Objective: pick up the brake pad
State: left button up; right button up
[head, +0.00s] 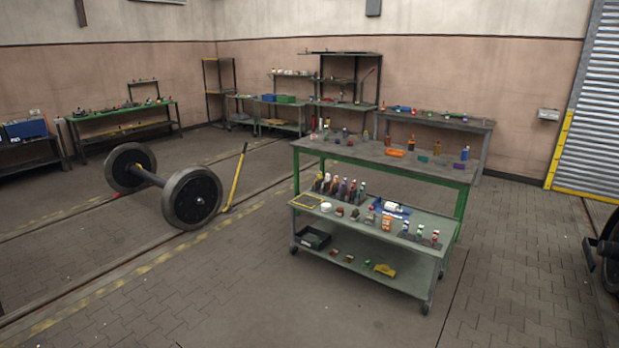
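I cannot make out a brake pad for certain. Many small items stand on a green trolley (375,234) right of the middle, and on the grey-topped table (440,167) behind it, but they are too small to tell apart. The trolley's upper shelf holds several bottles, small coloured items and a blue tray (391,210). Its lower shelf holds a black bin (313,238), a yellow item (385,270) and other small things. Neither of my grippers is in view.
A wheelset (190,197) stands on the rails at left, with a yellow bar (236,178) beside it. Workbenches (122,117) and shelves line the back walls. Open paved floor lies in front of the trolley and to its left. A dark wheel (609,250) shows at the right edge.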

aim_at(317, 183)
jog(key=i, duration=5.4)
jog(key=i+j+z, duration=0.1)
jog(key=i+z, duration=0.2)
jog(key=i, duration=0.25)
jog(key=i+j+z, duration=0.25)
jog(key=i, duration=0.3)
jog(key=i+j+z, duration=0.3)
jog(key=i, duration=0.25)
jog(key=i+j+z, duration=0.25)
jog(key=i+j, duration=0.2)
